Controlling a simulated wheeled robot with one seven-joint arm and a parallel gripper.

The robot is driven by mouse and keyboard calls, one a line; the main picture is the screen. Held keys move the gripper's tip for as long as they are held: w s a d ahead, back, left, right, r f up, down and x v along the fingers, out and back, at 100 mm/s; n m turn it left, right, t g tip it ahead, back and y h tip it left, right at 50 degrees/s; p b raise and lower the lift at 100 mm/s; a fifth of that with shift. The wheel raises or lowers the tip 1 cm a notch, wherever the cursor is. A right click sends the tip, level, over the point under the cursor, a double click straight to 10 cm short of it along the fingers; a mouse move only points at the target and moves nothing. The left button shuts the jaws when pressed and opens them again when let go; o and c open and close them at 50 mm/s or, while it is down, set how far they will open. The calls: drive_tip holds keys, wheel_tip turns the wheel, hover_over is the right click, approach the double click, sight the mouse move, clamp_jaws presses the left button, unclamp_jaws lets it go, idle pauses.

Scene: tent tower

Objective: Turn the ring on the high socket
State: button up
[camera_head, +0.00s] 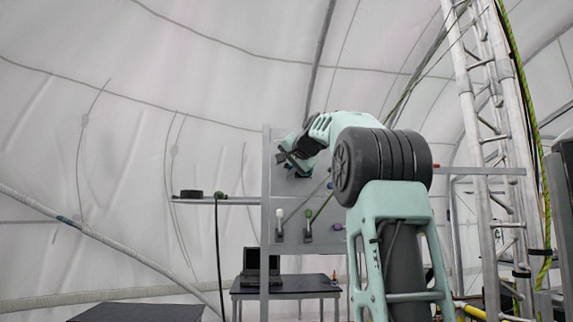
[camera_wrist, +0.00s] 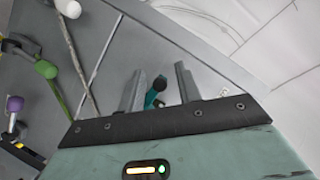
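My gripper (camera_head: 288,160) is raised at the upper part of the grey panel (camera_head: 300,188) in the head view. In the wrist view my gripper (camera_wrist: 160,82) has its two grey fingers spread apart. A small black fitting with a teal ring (camera_wrist: 152,98) shows between the fingers, apparently the high socket. A visible gap lies between it and the right finger; contact with the left finger is unclear. In the head view my gripper and arm hide this socket.
Lower on the panel are connectors with white (camera_head: 280,213), green (camera_head: 309,213) and purple (camera_head: 338,227) ends. A shelf (camera_head: 225,201) juts out left. A laptop (camera_head: 262,265) stands on a dark table (camera_head: 285,288). A metal truss (camera_head: 490,120) rises on the right.

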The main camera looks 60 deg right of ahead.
clamp_jaws()
drive_tip(key=shift+r, duration=0.1)
drive_tip(key=m+b, duration=0.1)
drive_tip(key=r+m+t, duration=0.1)
drive_tip(key=r+m+t+b, duration=0.1)
drive_tip(key=shift+s+d+b, duration=0.15)
drive_tip(key=shift+s+b, duration=0.1)
drive_tip(key=shift+b, duration=0.05)
drive_tip(key=s+d+r+m+t+h+b, duration=0.3)
drive_tip(key=m+b, duration=0.3)
drive_tip(key=m, duration=0.8)
drive_tip(key=shift+s+d+r+h, duration=0.2)
drive_tip(key=shift+s+d+h, duration=0.15)
drive_tip(key=shift+s+h, duration=0.45)
drive_tip(key=shift+w+d+m, duration=0.1)
drive_tip(key=shift+w+m, duration=0.05)
drive_tip(key=shift+m, duration=0.15)
